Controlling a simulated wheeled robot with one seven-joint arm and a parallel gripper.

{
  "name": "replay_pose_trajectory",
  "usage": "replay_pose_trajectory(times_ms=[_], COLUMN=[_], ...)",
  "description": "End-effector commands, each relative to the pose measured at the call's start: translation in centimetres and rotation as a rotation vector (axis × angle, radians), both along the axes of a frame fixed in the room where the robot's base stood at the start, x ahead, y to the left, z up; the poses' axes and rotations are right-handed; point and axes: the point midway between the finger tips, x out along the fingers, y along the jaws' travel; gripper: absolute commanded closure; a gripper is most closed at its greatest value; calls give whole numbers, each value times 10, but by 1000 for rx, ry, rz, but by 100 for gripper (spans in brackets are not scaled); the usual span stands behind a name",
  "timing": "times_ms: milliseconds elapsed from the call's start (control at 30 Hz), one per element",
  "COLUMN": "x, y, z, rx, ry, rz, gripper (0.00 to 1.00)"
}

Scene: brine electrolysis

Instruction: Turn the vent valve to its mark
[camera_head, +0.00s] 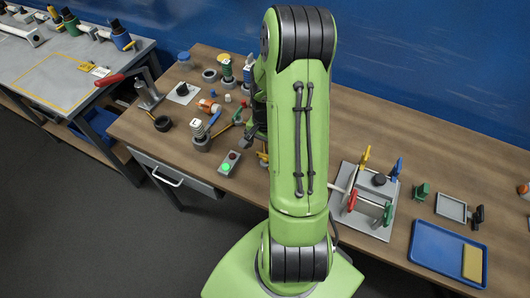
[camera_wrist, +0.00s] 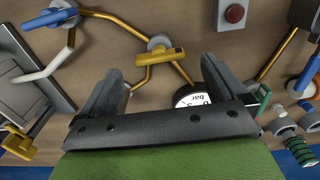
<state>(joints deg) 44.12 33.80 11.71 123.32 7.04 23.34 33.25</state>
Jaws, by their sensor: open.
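A valve with a yellow handle (camera_wrist: 160,57) sits on brass-coloured pipes near the top middle of the wrist view. No label shows, so I cannot tell for sure that it is the vent valve, and I see no clear mark beside it. My gripper (camera_wrist: 161,68) is open, its two fingers apart on either side below the handle in the picture, with nothing between them. A round white gauge marked "bar" (camera_wrist: 192,99) is partly hidden behind the right finger. In the head view my arm hides most of this area.
Other handles stand close by in the wrist view: a blue one (camera_wrist: 49,18) at the left, a yellow one (camera_wrist: 18,141) at lower left and a green one (camera_wrist: 263,94) at the right. A red button (camera_wrist: 235,13) is above. A blue tray (camera_head: 424,258) lies at the bench's right.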

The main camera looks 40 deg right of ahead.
Motion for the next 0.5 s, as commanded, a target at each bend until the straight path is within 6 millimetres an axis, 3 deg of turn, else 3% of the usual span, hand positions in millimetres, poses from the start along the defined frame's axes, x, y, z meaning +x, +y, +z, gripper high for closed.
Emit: replay_pose_trajectory(times_ms=[100,200,500], x=[-1,0,0], y=[1,0,0], z=[-23,-33,-36], rx=[2,1,-2], ry=[3,1,-2], rz=[0,0,0], gripper=[2,2,4])
